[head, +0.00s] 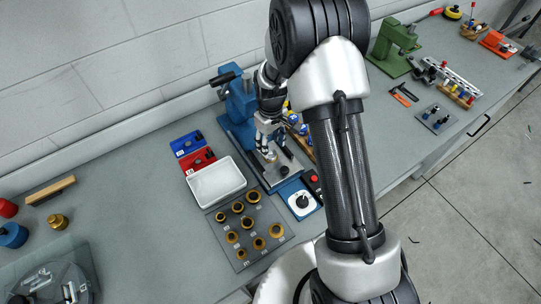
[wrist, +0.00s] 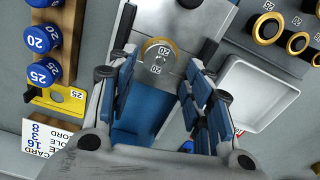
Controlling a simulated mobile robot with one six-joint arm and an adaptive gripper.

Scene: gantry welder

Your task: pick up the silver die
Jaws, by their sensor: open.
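A round die with a brass-coloured rim and a pale silver-grey face marked 20 (wrist: 158,48) lies on the steel plate of the blue press. It also shows in the head view (head: 270,156), small and partly hidden by my gripper. My gripper (head: 267,146) points down over the plate, in front of the blue press (head: 239,103). In the wrist view my gripper (wrist: 160,66) is open and empty, with blue-padded fingers on either side of the die's line. I cannot tell its exact height above the die.
A grey board (head: 232,261) with several brass-rimmed dies and a white tray (head: 218,200) lie left of the press. Red bin (head: 197,162) and blue bin (head: 187,144) stand behind the tray. A wooden rack of blue-capped pieces (wrist: 67,40) stands close on the other side.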

